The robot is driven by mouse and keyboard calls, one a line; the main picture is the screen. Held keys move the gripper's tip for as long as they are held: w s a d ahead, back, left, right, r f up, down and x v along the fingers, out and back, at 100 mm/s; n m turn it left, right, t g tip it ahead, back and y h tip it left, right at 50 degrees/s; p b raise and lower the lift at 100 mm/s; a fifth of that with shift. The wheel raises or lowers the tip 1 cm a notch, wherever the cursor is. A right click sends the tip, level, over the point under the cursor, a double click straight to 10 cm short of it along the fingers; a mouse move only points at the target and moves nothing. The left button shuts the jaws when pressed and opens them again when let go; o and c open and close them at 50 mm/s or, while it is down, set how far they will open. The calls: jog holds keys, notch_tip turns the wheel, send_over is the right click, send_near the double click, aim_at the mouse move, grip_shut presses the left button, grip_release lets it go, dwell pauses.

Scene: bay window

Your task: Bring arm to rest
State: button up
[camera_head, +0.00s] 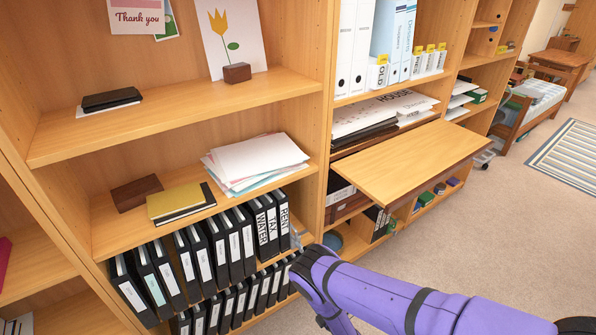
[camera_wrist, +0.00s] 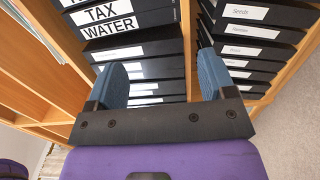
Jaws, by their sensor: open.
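My purple arm (camera_head: 400,300) reaches in from the lower right in the head view, toward the lower shelves. My gripper (camera_wrist: 160,80) shows in the wrist view with its two blue fingers wide apart. It is open, with nothing between the fingertips. It faces rows of black binders (camera_wrist: 130,50), among them ones labelled TAX and WATER. I cannot tell whether the fingers touch them. In the head view the fingers are hidden behind the arm.
Black binders (camera_head: 205,262) fill the lower shelves. A paper stack (camera_head: 255,160) and a yellow notebook (camera_head: 178,201) lie on the shelf above. A wooden board (camera_head: 420,160) juts out at right, above the arm. Carpeted floor (camera_head: 500,235) is clear at right.

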jog(key=w+a+r+m+h, duration=0.3)
jog(key=w+r+m+h, duration=0.35)
jog(key=w+r, duration=1.6)
jog(key=d+r+m+g+h, duration=0.15)
jog(key=d+r+m, duration=0.25)
jog(key=r, duration=1.1)
jog(key=d+r+m+g, duration=0.2)
jog(key=d+r+m, duration=0.2)
jog(key=r, duration=1.2)
jog(key=s+d+r+m+g, duration=0.25)
jog(key=s+d+r, duration=0.35)
jog(key=s+r, duration=0.4)
jog(key=s+d+r+m+g, duration=0.1)
jog(key=s+d+r+m, duration=0.3)
jog(key=s+r, duration=0.6)
jog(key=s+d+r+m+g, duration=0.1)
jog(key=s+d+r, duration=0.1)
jog(key=s, duration=0.7)
jog(key=s+d+r+m+g+h, duration=0.1)
jog(key=s+d+r, duration=0.1)
jog(key=s, duration=0.7)
jog(key=s+d+r+m, duration=0.1)
jog(key=s+d, duration=0.3)
jog(key=s, duration=0.5)
jog(key=shift+s+r+g+h, duration=0.3)
jog(key=shift+s+r+g, duration=0.1)
jog(key=shift+r, duration=0.3)
